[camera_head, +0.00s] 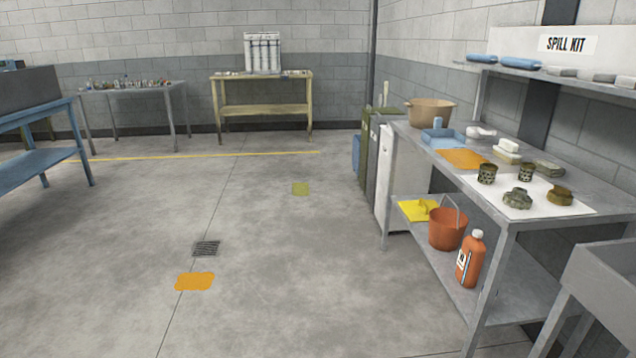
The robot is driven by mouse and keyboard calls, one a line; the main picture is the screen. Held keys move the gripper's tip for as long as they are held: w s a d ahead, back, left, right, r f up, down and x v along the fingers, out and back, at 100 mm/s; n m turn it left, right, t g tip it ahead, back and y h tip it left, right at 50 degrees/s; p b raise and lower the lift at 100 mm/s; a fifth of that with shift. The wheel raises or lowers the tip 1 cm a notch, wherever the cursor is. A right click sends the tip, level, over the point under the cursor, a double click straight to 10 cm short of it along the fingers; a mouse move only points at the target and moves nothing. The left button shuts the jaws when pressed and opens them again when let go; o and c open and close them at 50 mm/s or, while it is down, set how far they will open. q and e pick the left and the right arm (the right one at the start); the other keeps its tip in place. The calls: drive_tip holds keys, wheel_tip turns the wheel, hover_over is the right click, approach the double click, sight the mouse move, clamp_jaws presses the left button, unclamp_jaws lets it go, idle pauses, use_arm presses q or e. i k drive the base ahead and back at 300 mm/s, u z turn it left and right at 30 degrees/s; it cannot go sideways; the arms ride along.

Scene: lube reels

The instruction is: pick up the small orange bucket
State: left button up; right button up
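The small orange bucket (446,231) stands upright on the lower shelf of the grey metal bench at the right. Its thin handle (461,211) stands up at its right side. An orange bottle (470,260) with a white cap stands in front of it to the right, close to it. A yellow item (418,210) lies behind it to the left on the same shelf. Neither of my grippers shows in the head view.
The bench top (476,195) bears a tan tub (430,112), a blue tray (442,139) and several dirty parts. A grey sink or table (605,270) stands at the near right. The open floor has an orange patch (195,281), a drain (206,248) and a yellowish patch (300,189).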

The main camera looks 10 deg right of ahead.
sight(447, 222)
drive_tip(key=u, duration=0.05)
drive_tip(key=i, duration=2.3)
drive_tip(key=z, duration=0.7)
drive_tip(key=i, duration=1.85)
drive_tip(key=z, duration=2)
drive_tip(key=i, duration=0.75)
drive_tip(key=z, duration=0.55)
